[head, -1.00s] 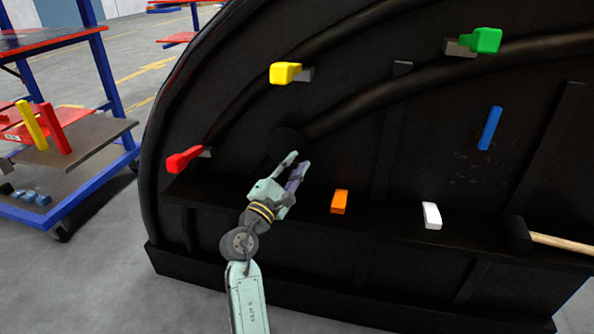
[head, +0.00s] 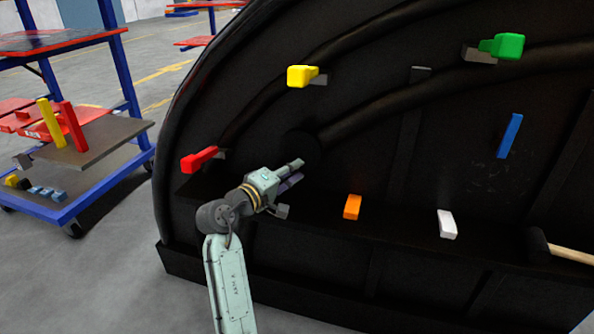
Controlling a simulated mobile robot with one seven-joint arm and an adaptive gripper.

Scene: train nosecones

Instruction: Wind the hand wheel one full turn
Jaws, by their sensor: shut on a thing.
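A dark round part (head: 301,147), which looks like the hand wheel, is on the black curved nosecone panel at the lower end of a thick pipe. It is black on black, so its rim and any handle are hard to make out. My gripper (head: 294,171) is just below it, pointing right and slightly up. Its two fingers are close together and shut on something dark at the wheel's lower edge. The exact spot of contact is too small and dark to see.
A red lever (head: 199,160) is left of my gripper, a yellow one (head: 300,76) above. A green lever (head: 504,46) and blue bar (head: 511,135) are right. Orange (head: 352,207) and white (head: 447,223) blocks and a hammer (head: 540,243) are on the ledge. A blue-framed cart (head: 70,199) stands left.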

